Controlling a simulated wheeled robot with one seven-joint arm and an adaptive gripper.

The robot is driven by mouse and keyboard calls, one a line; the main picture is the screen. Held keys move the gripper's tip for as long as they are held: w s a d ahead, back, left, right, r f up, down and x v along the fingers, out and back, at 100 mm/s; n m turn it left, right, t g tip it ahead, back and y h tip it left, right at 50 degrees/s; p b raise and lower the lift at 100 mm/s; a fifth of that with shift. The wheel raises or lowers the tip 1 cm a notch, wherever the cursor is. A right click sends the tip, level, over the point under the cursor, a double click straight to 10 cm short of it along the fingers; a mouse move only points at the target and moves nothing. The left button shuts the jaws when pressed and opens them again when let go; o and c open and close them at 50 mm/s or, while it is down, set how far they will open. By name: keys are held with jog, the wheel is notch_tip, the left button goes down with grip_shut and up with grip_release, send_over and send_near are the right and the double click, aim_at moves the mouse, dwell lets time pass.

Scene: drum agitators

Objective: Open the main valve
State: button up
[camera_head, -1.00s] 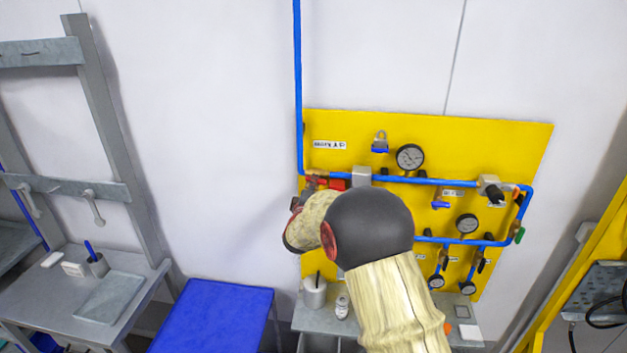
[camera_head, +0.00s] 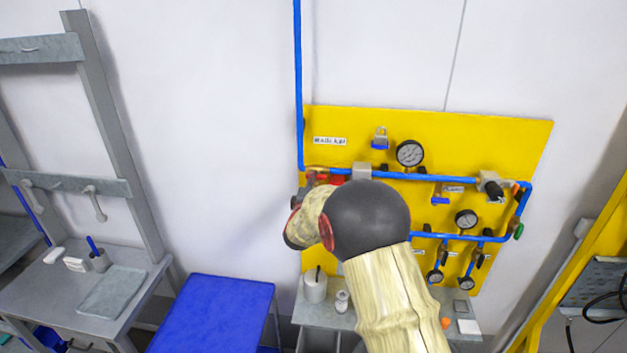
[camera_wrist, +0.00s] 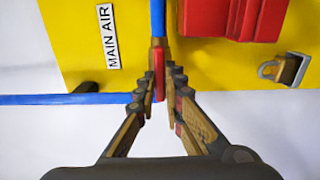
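The main valve shows in the wrist view as a red lever handle (camera_wrist: 158,68) on the blue pipe, beside the "MAIN AIR" label (camera_wrist: 108,36). My gripper (camera_wrist: 160,88) is open, with one finger on each side of the red handle. A gap shows between handle and fingers; I cannot tell whether either finger touches it. In the head view, my arm hides most of the valve and the gripper's fingertips; the label (camera_head: 329,141) shows above them on the yellow panel (camera_head: 470,125).
A red box (camera_wrist: 235,18) and a padlock (camera_wrist: 285,68) sit right of the fingers in the wrist view.

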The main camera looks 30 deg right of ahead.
jog(key=o, duration=0.4)
jog(key=shift+o, duration=0.2)
jog(key=v, duration=1.2)
